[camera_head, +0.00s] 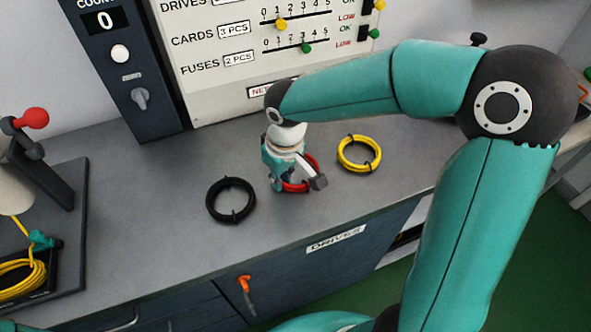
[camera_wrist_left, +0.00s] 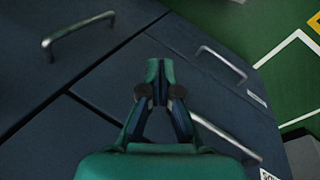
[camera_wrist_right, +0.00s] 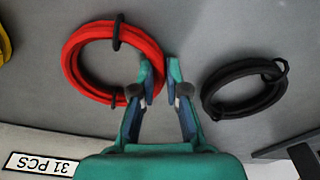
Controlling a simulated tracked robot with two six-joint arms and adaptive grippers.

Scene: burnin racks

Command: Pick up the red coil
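The red coil (camera_head: 309,172) lies on the grey bench, partly hidden by my right gripper (camera_head: 298,185) in the head view. In the right wrist view it is a tied ring (camera_wrist_right: 112,28) at the upper left. My right gripper (camera_wrist_right: 161,65) points down at the coil, its fingers parted by a small gap. The fingertips are at the coil's right rim in that view, and the left finger overlaps it. I cannot tell if they touch it. My left gripper (camera_wrist_left: 160,65) has its fingers together, empty, in front of dark drawers.
A black coil (camera_head: 231,200) and a yellow coil (camera_head: 359,153) lie on either side of the red one. A dark tray (camera_head: 75,215) with a yellow cable stands at the left. A counter panel (camera_head: 125,75) and a white board (camera_head: 215,85) rise behind. Drawer handles (camera_wrist_left: 78,30) stick out near my left gripper.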

